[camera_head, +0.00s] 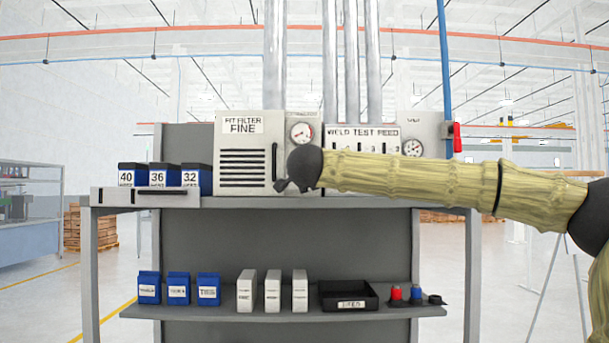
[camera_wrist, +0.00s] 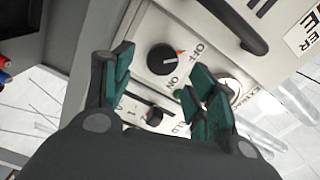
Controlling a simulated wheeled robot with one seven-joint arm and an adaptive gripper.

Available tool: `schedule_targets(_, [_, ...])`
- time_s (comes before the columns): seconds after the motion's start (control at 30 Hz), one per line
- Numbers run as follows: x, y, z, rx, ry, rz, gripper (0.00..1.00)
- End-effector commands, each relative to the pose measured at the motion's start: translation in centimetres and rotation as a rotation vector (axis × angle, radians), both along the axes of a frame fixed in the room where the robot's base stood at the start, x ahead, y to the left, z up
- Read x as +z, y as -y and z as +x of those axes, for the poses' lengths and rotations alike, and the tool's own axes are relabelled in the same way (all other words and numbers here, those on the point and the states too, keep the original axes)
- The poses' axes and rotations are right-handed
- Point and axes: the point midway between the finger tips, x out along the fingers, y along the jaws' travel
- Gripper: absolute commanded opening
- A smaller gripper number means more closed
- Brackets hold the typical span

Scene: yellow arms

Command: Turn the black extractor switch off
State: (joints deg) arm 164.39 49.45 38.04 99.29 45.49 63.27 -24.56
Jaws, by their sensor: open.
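The black extractor switch (camera_wrist: 161,59) is a round knob on a pale panel in the wrist view. "OFF" is printed at its upper right and "ON" at its lower right. A small orange mark shows at its right edge; I cannot tell exactly which position it marks. My gripper (camera_wrist: 158,82) is open, with one teal-padded finger on each side of the view and the knob showing between and beyond the fingertips. Contact is not visible.
A second black knob (camera_wrist: 152,116) lies below the switch. A dark bar handle (camera_wrist: 232,22) stands out above right, near a gauge (camera_wrist: 230,88). Blue boxes (camera_head: 164,178) stand left on the bench. The lower shelf (camera_head: 225,306) holds boxes and a black tray (camera_head: 347,296).

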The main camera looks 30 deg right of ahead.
Motion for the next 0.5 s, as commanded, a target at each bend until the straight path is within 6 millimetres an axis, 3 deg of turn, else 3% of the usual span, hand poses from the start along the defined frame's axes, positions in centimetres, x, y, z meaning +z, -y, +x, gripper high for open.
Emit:
schedule_targets(0.2, [0.1, -2.0, -3.4, 0.002, 0.001, -0.001, 0.58])
schedule_targets(0.5, [-0.1, -3.7, -6.2, 0.0, -0.001, 0.001, 0.58])
